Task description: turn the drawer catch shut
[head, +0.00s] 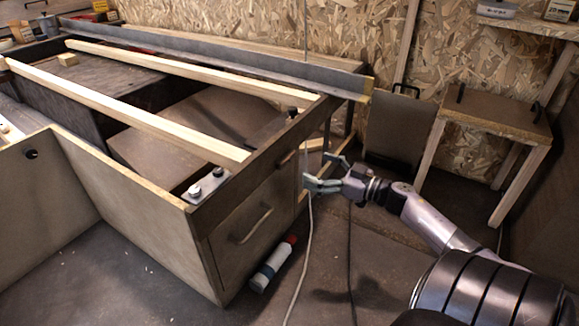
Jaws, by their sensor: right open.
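The drawer (243,237) is in the near end of the wooden bed frame, with a pale bar handle (253,226) on its front. A small reddish-brown piece (287,158) at the drawer's upper right edge looks like the catch. It is small, and I cannot tell which way it is turned. My right gripper (317,170) is just to the right of the drawer's end. Its fingers are spread, it holds nothing, and it appears apart from the catch. My left gripper is not in view.
A small wooden table (495,112) stands at the right. A dark panel (396,130) leans at the back wall. Floor is open at the front.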

